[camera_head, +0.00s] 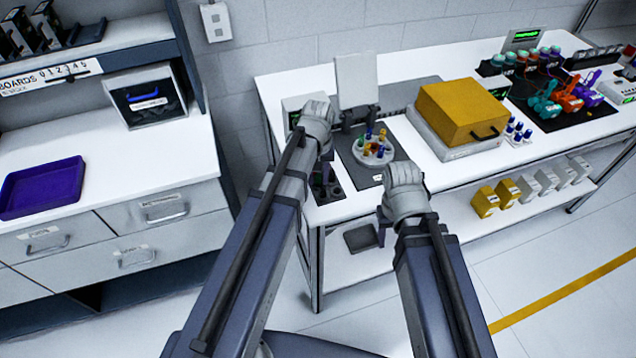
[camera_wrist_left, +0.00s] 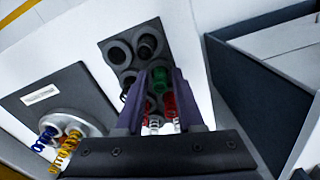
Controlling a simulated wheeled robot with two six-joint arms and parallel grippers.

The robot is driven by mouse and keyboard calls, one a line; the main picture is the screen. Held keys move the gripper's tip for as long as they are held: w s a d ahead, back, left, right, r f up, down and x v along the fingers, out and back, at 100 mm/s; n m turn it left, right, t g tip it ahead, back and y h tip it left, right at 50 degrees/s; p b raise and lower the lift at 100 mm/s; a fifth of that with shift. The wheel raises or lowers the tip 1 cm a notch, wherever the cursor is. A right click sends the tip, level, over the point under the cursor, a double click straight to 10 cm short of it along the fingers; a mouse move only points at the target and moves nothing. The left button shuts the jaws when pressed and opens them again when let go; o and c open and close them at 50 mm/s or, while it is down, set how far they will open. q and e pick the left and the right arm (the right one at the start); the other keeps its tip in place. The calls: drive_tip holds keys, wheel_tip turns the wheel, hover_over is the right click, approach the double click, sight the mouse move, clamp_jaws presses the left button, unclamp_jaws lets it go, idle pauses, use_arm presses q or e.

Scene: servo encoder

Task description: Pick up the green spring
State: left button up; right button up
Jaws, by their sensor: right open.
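The green spring (camera_wrist_left: 161,80) shows in the left wrist view between the two fingertips of my left gripper (camera_wrist_left: 159,75), over a dark holder (camera_wrist_left: 116,54) with several round wells. The fingers stand apart on either side of the spring; whether they touch it I cannot tell. Red springs (camera_wrist_left: 170,104) show nearer, partly behind the fingers. In the head view my left gripper (camera_head: 324,172) is over the holder at the table's left front corner, and the spring is hidden there. My right gripper (camera_head: 382,236) is open and empty in front of the table edge.
A round light tray (camera_head: 374,160) with blue and yellow springs stands on a dark plate right of the holder. A yellow box (camera_head: 460,108) sits farther right. A purple tray (camera_head: 42,186) lies on the left counter. Yellow and grey boxes (camera_head: 484,202) stand on the lower shelf.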

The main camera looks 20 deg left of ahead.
sight(318, 176)
use_arm(q)
clamp_jaws()
idle(0.3)
drive_tip(key=shift+r, duration=0.15)
wheel_tip(318, 176, up, 10)
drive_tip(key=p, duration=1)
